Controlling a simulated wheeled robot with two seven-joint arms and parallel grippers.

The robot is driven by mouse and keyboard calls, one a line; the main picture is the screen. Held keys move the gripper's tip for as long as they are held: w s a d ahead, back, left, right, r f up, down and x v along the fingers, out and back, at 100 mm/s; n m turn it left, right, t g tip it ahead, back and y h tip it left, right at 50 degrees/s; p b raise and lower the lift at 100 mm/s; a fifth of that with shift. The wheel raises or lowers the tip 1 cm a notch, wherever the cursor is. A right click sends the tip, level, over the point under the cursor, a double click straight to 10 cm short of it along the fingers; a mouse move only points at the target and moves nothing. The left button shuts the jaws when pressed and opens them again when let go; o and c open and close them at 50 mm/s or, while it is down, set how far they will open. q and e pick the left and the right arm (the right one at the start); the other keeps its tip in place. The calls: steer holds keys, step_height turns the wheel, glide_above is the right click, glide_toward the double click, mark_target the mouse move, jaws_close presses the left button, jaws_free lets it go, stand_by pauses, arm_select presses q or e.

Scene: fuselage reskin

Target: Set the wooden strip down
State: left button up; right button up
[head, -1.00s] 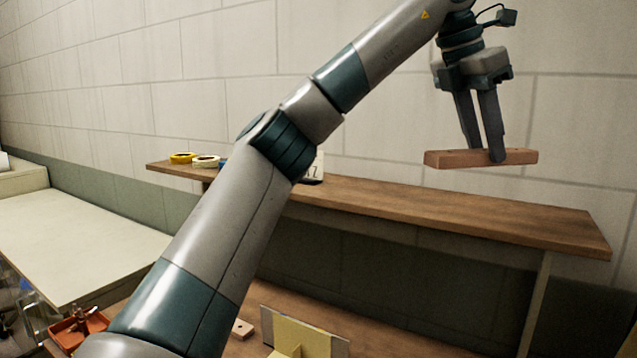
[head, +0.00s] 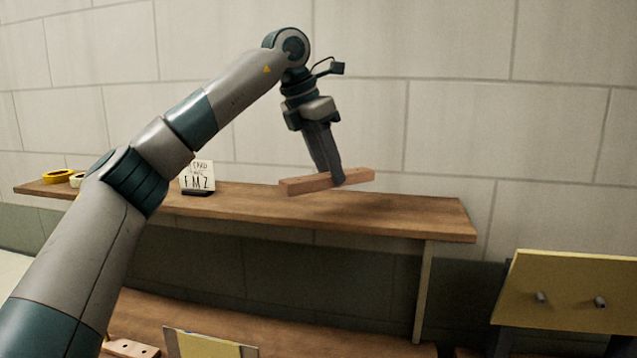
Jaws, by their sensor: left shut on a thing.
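The wooden strip (head: 300,185) is a short reddish-brown bar. My left gripper (head: 338,180) is shut on it near its right part and points downward. The strip is held a little above the wooden shelf (head: 400,214), near the shelf's right half, and looks slightly tilted in the picture. A gap seems to show between strip and shelf, but the exact height is hard to judge. My right gripper is out of view.
A small card (head: 197,176) with letters stands on the shelf left of the strip. Yellow and white tape rolls (head: 58,176) lie at the shelf's left end. A yellow panel (head: 570,285) with two pegs stands at the right. A lower bench (head: 270,325) has a holed wooden piece (head: 130,348).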

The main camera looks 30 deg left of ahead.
arm_select(q)
steer(key=a+f, duration=0.1)
steer(key=w+a, duration=0.1)
steer(key=shift+a+f+p, duration=0.35)
steer(key=shift+d, duration=0.1)
steer(key=shift+f+p, duration=0.8)
steer(key=shift+f, duration=1.2)
steer(key=shift+f, duration=0.1)
steer(key=o, duration=1.1)
